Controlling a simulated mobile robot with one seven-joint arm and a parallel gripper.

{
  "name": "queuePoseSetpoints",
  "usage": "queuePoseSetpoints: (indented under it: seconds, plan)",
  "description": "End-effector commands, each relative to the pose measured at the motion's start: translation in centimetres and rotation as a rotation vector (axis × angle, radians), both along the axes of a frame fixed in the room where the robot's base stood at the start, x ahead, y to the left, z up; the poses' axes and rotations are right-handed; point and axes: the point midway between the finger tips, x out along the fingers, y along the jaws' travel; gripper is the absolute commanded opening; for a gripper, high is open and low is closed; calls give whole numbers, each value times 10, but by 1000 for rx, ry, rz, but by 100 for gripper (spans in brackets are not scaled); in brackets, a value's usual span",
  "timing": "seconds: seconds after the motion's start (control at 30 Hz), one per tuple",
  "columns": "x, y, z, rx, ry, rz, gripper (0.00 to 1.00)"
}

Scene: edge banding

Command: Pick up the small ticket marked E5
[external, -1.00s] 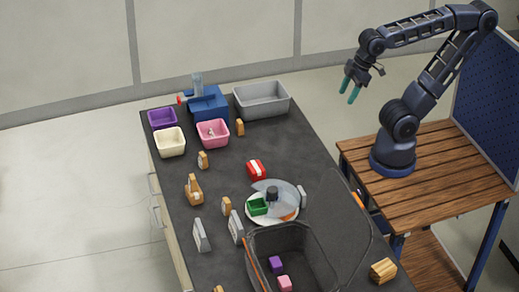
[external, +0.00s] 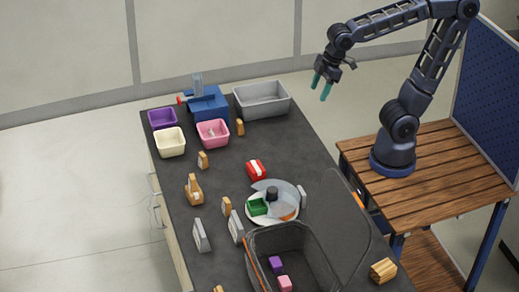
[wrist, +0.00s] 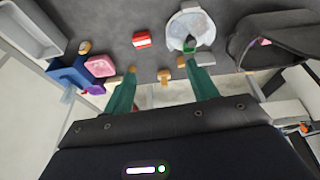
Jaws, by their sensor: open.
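My gripper (external: 322,88) is open and empty, raised in the air between the far right side of the dark table and my wooden stand. Its two green fingers are spread apart in the wrist view (wrist: 166,72), with the table beyond them. I cannot read E5 on anything. Candidate pieces are a red block with a white face (external: 256,169), also in the wrist view (wrist: 142,40), and several small orange-brown stands, such as one near the pink bin (external: 203,160). All are well apart from my gripper.
The dark table (external: 215,185) holds purple (external: 162,117), cream (external: 170,142) and pink bins (external: 212,133), a grey tray (external: 262,98) and a blue machine (external: 208,104). A round plate (external: 285,214) and dark open bag (external: 305,250) stand nearer. Table space around the red block is clear.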

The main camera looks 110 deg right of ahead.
Motion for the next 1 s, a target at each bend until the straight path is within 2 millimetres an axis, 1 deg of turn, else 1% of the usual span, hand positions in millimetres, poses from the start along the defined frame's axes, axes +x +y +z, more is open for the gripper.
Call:
queuePoseSetpoints:
  seconds: [0.03,0.23,0.37,0.53,0.77,1.0]
  plan:
    - [15,-4,-1,-4,14,3,58]
    - [68,-20,-4,-19,55,27,58]
    - [103,-33,-12,-26,82,41,58]
    - [148,-52,-26,-33,116,62,58]
    - [208,-81,-56,-38,161,92,58]
    - [264,-115,-99,-36,208,123,58]
